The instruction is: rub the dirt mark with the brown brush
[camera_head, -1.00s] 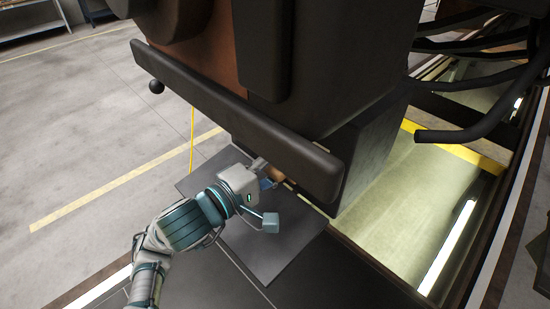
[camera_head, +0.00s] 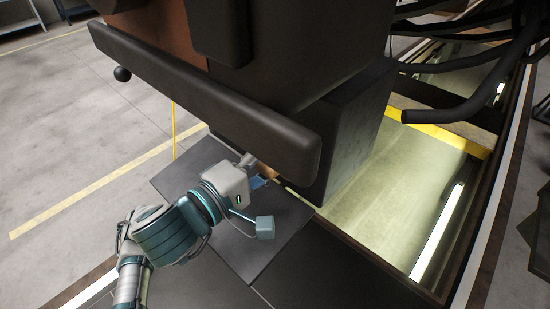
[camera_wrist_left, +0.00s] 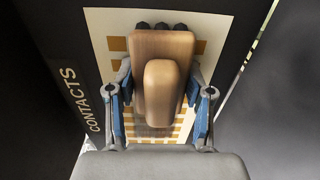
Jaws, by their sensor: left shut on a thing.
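My left gripper (camera_head: 258,178) is low under the dark beam of the railcar. In the left wrist view it (camera_wrist_left: 160,95) is shut on the brown brush (camera_wrist_left: 163,85), a wooden block with a raised rounded grip. Dark bristle tufts show at its top edge. The brush is in front of a cream panel (camera_wrist_left: 101,28) with orange squares, beside the word CONTACTS. I cannot tell whether the bristles touch the panel. The dirt mark is not clearly visible; the brush covers the panel's middle. In the head view the brush is mostly hidden. My right gripper is not in view.
A long dark beam (camera_head: 205,95) overhangs my left arm. A dark box (camera_head: 345,130) stands right of the gripper. Beyond it is a lit pit (camera_head: 400,180) with a yellow edge. Black hoses (camera_head: 450,115) hang at the right. The floor at left is clear.

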